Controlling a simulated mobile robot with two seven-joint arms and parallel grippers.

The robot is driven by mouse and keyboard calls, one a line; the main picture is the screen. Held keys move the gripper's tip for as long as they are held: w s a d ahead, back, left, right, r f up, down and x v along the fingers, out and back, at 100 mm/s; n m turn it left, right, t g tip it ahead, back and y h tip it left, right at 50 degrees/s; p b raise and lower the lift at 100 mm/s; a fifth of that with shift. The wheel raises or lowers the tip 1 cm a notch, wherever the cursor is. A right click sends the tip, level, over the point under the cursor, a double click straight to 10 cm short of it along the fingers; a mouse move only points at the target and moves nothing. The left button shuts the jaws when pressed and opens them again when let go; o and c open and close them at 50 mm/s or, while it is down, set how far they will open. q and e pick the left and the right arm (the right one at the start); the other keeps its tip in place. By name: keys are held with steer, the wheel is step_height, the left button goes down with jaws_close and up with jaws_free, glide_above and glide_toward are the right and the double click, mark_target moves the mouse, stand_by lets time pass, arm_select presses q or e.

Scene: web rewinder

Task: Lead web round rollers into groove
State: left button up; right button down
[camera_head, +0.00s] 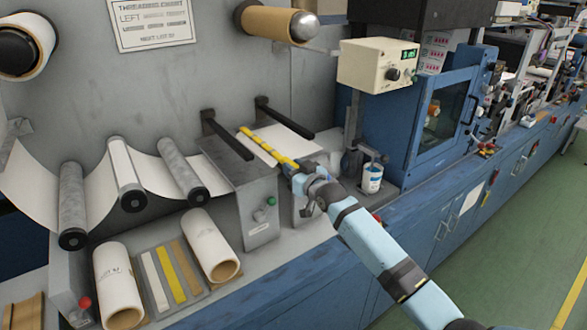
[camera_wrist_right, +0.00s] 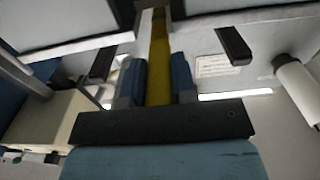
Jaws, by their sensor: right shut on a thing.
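The white web (camera_head: 135,180) runs from the left over and under three rollers: a grey left roller (camera_head: 72,200), a pale middle roller (camera_head: 122,165) and a grey right roller (camera_head: 180,165). White sheet (camera_head: 285,140) shows again between two black bars (camera_head: 228,135) on a grey box. A yellow strip (camera_head: 262,146) lies along this sheet's near edge. My right gripper (camera_head: 293,172) is shut on the near end of the yellow strip, which also shows between its fingers in the wrist view (camera_wrist_right: 159,65). I cannot make out the groove. My left gripper is not in view.
A brown core (camera_head: 268,22) sits on a spindle above. A control box (camera_head: 375,65) and a small can (camera_head: 372,180) are right of the gripper.

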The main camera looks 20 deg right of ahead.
steer(key=shift+f, duration=0.25)
steer(key=shift+f, duration=0.1)
steer(key=shift+f+b, duration=0.6)
steer(key=shift+f, duration=0.25)
steer(key=c, duration=0.8)
jaws_free()
steer(key=shift+c, duration=0.2)
